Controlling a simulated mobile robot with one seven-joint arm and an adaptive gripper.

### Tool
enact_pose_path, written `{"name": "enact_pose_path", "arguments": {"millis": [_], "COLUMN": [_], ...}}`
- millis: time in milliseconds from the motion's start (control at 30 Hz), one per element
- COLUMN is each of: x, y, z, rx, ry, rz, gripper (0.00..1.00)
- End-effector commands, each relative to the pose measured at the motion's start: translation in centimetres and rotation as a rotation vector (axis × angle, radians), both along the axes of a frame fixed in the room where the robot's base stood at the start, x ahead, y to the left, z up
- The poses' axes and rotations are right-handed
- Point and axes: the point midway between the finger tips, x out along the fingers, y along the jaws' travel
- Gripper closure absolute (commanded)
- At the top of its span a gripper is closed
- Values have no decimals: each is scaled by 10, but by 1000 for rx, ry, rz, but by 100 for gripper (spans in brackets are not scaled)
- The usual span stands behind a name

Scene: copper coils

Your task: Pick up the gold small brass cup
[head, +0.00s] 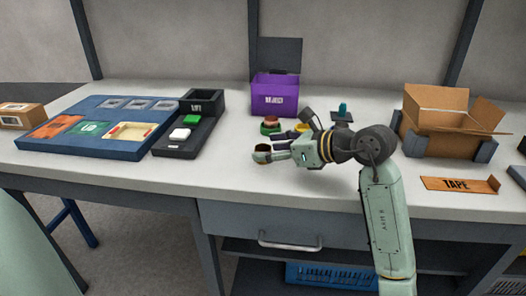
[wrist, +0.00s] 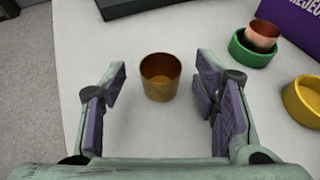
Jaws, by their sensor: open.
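The gold brass cup (wrist: 160,77) stands upright on the white table in the wrist view, with its open top facing up. It lies ahead of and between the fingers of my gripper (wrist: 162,88). The fingers are spread wide, with a gap on each side of the cup, and hold nothing. In the head view the small cup (head: 262,153) stands near the front middle of the table, just left of my gripper (head: 277,152). My gripper is low over the table there and partly overlaps the view around the cup.
A green ring with a copper cup (wrist: 262,36) in it and a yellow ring (wrist: 303,100) stand to the right. A purple reject bin (head: 275,95) is behind. A dark tray (head: 183,137) is left, an open cardboard box (head: 445,122) right. The table's front edge is close.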

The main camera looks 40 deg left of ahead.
Motion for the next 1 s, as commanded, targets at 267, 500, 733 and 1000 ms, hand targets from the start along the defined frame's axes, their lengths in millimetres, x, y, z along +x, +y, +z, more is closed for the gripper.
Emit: {"name": "enact_pose_path", "arguments": {"millis": [267, 500, 733, 1000], "x": [0, 0, 0, 0], "y": [12, 12, 12, 12], "z": [-6, -5, -5, -5], "rx": [0, 0, 0, 0], "ry": [1, 1, 1, 1], "rz": [-1, -1, -1, -1], "gripper": [44, 54, 69, 87]}}
